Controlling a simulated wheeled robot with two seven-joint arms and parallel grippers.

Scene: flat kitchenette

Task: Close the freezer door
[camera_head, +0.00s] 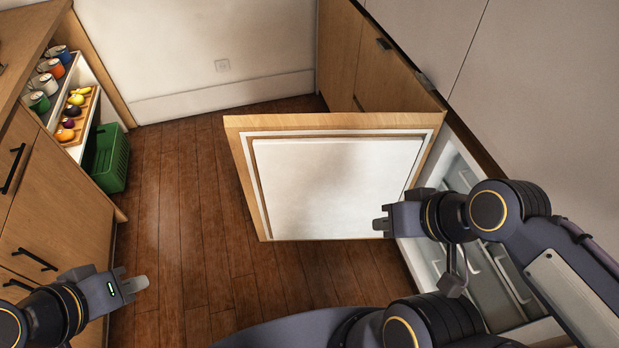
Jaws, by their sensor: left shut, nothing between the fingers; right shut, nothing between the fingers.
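The freezer door (335,185) stands wide open, its white inner panel and wooden edge facing me in the middle of the view. The freezer compartment (492,285) with its pale drawers is on the right, partly hidden by my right arm. My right gripper (381,224) is shut and empty, in front of the lower right part of the door's inner panel in the picture; I cannot tell whether it touches the door. My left gripper (138,285) is shut and empty at the lower left, over the floor and well away from the door.
A wooden cabinet (60,225) with black handles stands on the left. Beside it a shelf holds mugs (48,84) and a tray of fruit (78,112), with a green basket (108,158) on the floor. Wooden floor (185,220) is clear left of the door.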

